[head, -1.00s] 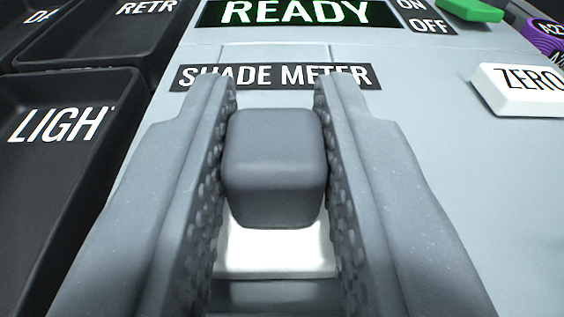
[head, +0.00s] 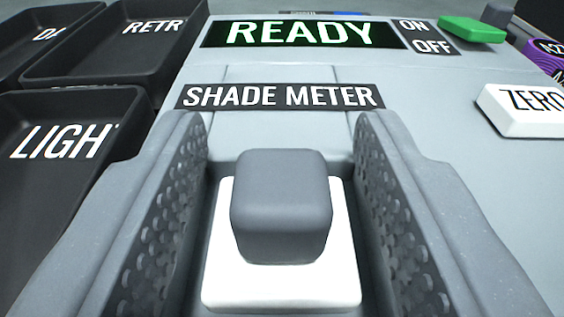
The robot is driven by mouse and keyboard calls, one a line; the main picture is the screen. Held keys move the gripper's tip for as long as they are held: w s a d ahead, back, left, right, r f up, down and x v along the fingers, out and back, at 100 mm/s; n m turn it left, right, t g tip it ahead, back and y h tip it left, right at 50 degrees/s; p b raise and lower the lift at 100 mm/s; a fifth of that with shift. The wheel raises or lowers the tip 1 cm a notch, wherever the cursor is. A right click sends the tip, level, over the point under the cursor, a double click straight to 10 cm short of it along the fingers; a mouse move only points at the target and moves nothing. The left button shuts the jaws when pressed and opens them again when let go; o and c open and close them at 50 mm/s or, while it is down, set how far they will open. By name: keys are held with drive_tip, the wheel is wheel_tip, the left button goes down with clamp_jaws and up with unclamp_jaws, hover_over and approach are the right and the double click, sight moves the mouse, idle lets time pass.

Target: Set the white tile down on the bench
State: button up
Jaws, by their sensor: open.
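The white tile (head: 285,290) lies flat in a recess on the shade meter (head: 480,220), with a grey block-shaped knob (head: 282,205) on top of it. My gripper (head: 280,150) is open, with one finger on each side of the knob. There is a clear gap between each finger and the knob. The bench itself cannot be made out for certain.
The meter's screen (head: 302,34) reads READY. A white ZERO button (head: 522,110) and a green switch (head: 472,29) are at the right, with a purple labelled item (head: 550,62) beyond. Black labelled trays (head: 65,140) stand at the left.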

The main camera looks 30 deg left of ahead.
drive_tip(key=b+v, duration=0.1)
drive_tip(key=v, duration=1.2)
drive_tip(key=shift+s+d+f+b, duration=0.25)
drive_tip(key=shift+s+b, duration=0.05)
